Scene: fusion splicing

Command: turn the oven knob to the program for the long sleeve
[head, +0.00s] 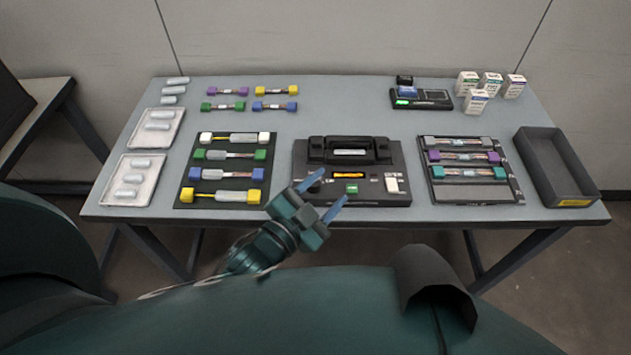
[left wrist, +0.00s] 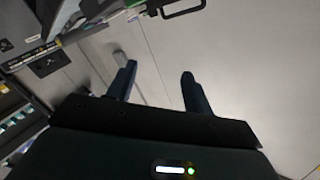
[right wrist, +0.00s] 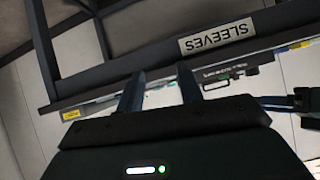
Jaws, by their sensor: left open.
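The dark splicing machine with its oven (head: 347,148) stands at the middle front of the table. It has a lit orange slot (head: 350,174), a small green display (head: 352,189) and a white panel (head: 392,185). My left gripper (head: 323,193) is open and empty at the machine's front left corner, its fingers over that edge. In the left wrist view a dark square with a round part (left wrist: 47,64), perhaps the knob, lies left of the fingers, apart from them. The knob's setting is unreadable. My right gripper (right wrist: 160,88) is open and empty in the right wrist view.
Left of the machine is a dark mat (head: 181,174) with several capped tubes; right is a similar holder (head: 513,193). Pale trays (head: 105,196) with silvery sleeves lie at the left. An empty dark bin (head: 538,160) is at the right edge. A SLEEVES label (right wrist: 216,35) shows upside down.

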